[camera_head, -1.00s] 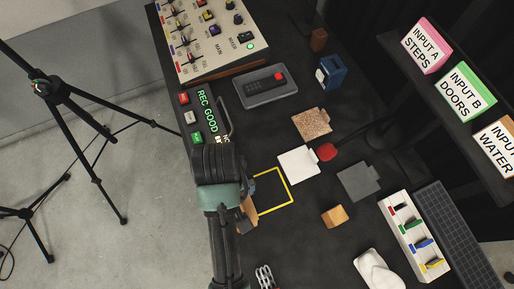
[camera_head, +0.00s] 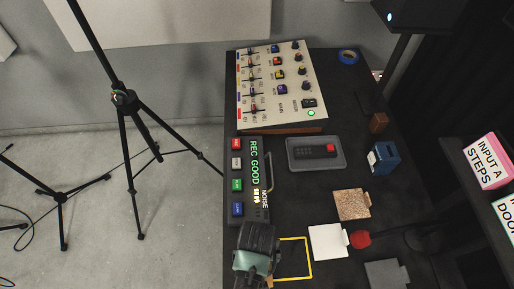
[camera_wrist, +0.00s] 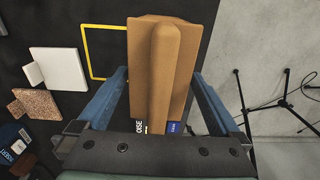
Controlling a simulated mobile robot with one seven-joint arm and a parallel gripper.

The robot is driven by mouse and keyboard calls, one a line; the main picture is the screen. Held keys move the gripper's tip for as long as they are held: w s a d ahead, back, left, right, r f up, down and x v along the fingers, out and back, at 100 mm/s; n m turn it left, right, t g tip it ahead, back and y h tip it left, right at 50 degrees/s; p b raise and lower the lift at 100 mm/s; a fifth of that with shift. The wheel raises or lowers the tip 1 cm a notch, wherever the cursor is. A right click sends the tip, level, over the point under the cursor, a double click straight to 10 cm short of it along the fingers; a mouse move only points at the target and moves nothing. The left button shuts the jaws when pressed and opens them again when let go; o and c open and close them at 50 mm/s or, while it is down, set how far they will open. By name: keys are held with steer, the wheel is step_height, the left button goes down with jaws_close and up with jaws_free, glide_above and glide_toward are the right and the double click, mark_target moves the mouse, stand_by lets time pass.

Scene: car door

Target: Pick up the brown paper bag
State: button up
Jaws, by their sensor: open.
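The brown paper bag (camera_wrist: 180,60) fills the upper middle of the wrist view, with a rounded vertical ridge facing the camera. My gripper (camera_wrist: 161,78) is open, its two blue fingers on either side of the bag's ridge, with dark gaps visible beside it. I cannot tell whether either finger touches the bag. In the head view only a sliver of brown (camera_head: 270,283) shows beside my wrist at the bottom edge; my wrist hides the rest.
A yellow square outline (camera_head: 294,258) is on the dark table beside my wrist. A button panel reading REC GOOD (camera_head: 251,180) lies just beyond it. White (camera_head: 327,241) and speckled (camera_head: 351,204) tiles lie to the right. A tripod (camera_head: 125,98) stands left of the table.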

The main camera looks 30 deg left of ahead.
steer(key=shift+f, duration=1.2)
steer(key=c, duration=1.4)
step_height(320, 180, up, 10)
steer(key=shift+w+f, duration=0.15)
steer(key=shift+f, duration=0.1)
steer(key=shift+c, duration=0.2)
steer(key=w+d+p, duration=0.2)
steer(key=p, duration=0.1)
steer(key=shift+w+r+p, duration=0.25)
steer(key=shift+r+p, duration=0.05)
steer(key=shift+r, duration=0.05)
steer(key=shift+w+d+f+p, duration=0.3)
steer(key=shift+w+f, duration=0.05)
steer(key=shift+w, duration=0.2)
steer(key=a, duration=0.3)
steer(key=s+a+p, duration=0.1)
steer(key=a, duration=0.1)
